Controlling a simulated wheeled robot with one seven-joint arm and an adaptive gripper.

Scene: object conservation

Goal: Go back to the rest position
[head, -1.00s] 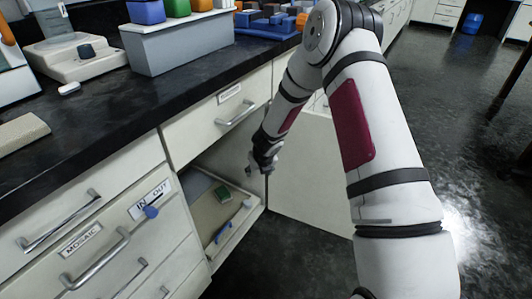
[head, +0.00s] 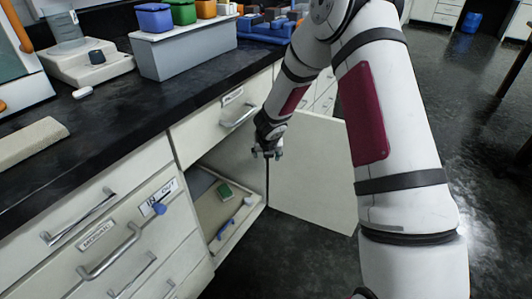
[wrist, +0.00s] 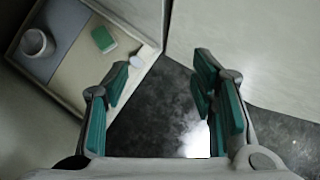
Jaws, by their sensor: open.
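My gripper (head: 267,152) hangs in front of the open cabinet, near the upper inner edge of its open door (head: 312,172). In the wrist view my gripper (wrist: 163,88) is open, with nothing between its green-padded fingers and dark floor below them. Inside the cabinet, a shelf or tray (head: 212,214) holds a green block (head: 225,191) and a blue item (head: 226,228). The wrist view also shows the green block (wrist: 103,39), a white cup (wrist: 36,43) and a pale round-ended item (wrist: 136,62) there.
The black counter (head: 130,125) runs along the left, with a scale (head: 90,62) and a grey box (head: 190,52) carrying coloured bins. Drawers (head: 100,235) stand below. A blue knob or tag (head: 160,208) sticks out from one drawer front. The floor at right (head: 480,130) is clear.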

